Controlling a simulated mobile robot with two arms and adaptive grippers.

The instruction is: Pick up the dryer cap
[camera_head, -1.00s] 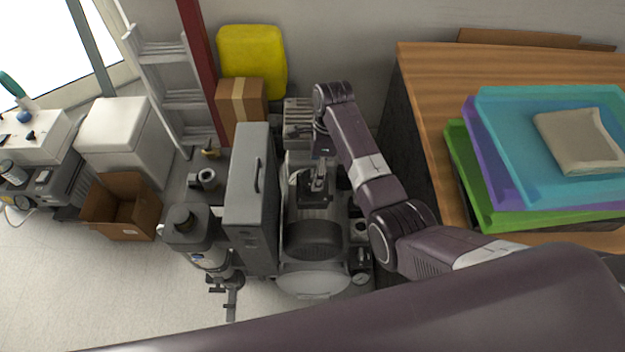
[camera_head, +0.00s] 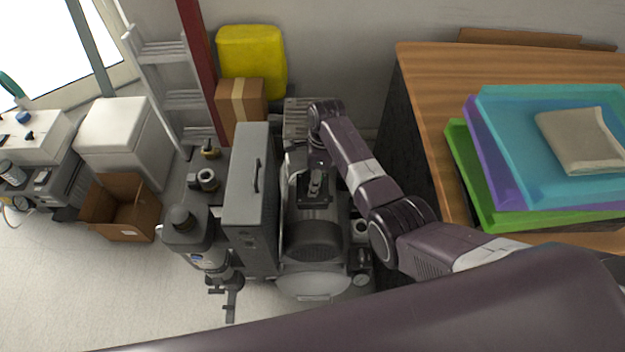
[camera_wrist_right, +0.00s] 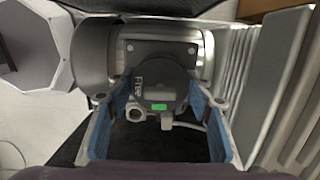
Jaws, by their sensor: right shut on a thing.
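My right gripper (camera_head: 316,190) reaches down over the grey compressor (camera_head: 312,240), between the tall grey cabinet and the wooden table. In the right wrist view its blue-padded fingers (camera_wrist_right: 158,100) stand on both sides of a dark round part with a small label and a green mark, which I take to be the dryer cap (camera_wrist_right: 160,72). The fingers are closed against its sides. It sits in front of a grey cylindrical body (camera_wrist_right: 205,52). In the head view the arm and gripper largely hide the cap. My left gripper is not in view.
The tall grey cabinet (camera_head: 248,190) stands close left of the gripper. The wooden table (camera_head: 430,75) with stacked trays (camera_head: 490,195) is on the right. A ribbed grey block (camera_wrist_right: 268,95) lies close beside the right finger. Open floor is at lower left.

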